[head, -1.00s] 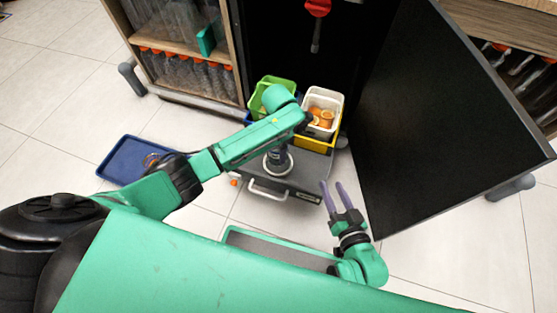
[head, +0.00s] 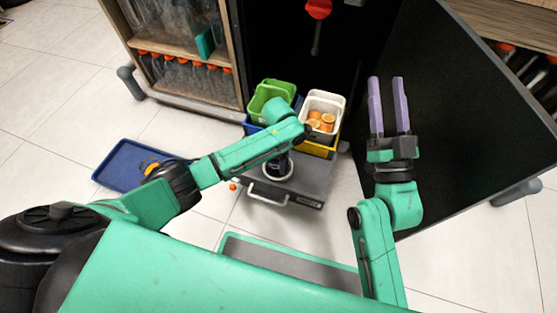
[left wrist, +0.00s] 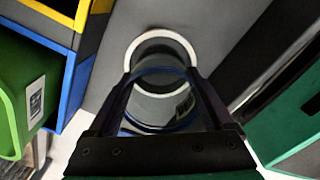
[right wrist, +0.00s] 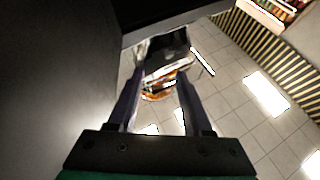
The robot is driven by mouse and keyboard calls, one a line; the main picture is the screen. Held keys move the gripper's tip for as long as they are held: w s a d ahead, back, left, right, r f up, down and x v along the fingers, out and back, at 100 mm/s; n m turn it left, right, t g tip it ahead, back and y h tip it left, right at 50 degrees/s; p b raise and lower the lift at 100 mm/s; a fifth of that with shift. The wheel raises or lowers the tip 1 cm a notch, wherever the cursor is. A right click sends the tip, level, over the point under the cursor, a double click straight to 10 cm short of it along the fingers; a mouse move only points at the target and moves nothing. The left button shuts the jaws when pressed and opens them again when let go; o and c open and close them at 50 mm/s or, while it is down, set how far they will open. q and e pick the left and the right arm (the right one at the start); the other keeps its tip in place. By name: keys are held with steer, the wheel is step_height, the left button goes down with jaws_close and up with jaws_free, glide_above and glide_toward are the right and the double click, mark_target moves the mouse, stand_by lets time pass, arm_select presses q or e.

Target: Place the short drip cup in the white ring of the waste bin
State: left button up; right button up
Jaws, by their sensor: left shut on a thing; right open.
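The grey waste bin (head: 311,182) has a dark flat top and a white front handle. Its white ring (left wrist: 185,42) shows beyond the cup in the left wrist view. The short drip cup (left wrist: 158,103) is clear with a blue rim, and my left gripper (left wrist: 160,78) is shut on it. The cup overlaps the near part of the ring in that view; I cannot tell whether it sits in the ring or above it. In the head view my left arm partly hides the place. My right gripper (head: 387,84) is open and empty, raised before the black door.
Behind the bin top stand a green bin (head: 270,92) and a white container (head: 322,105) with cut oranges, in blue and yellow crates. A blue tray (head: 125,162) lies on the floor at left. The open black door (head: 460,110) stands close behind my right gripper.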

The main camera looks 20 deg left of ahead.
arm_select(q)
steer(key=shift+f, duration=0.45)
arm_select(e)
steer(key=shift+n+t+y, duration=0.3)
steer(key=shift+t+y, duration=0.1)
steer(key=shift+t, duration=0.5)
steer(key=r, duration=0.5)
steer(key=shift+s+d+r, duration=0.1)
steer(key=shift+s+d, duration=0.25)
arm_select(q)
steer(key=shift+f, duration=0.15)
steer(key=o, duration=1.1)
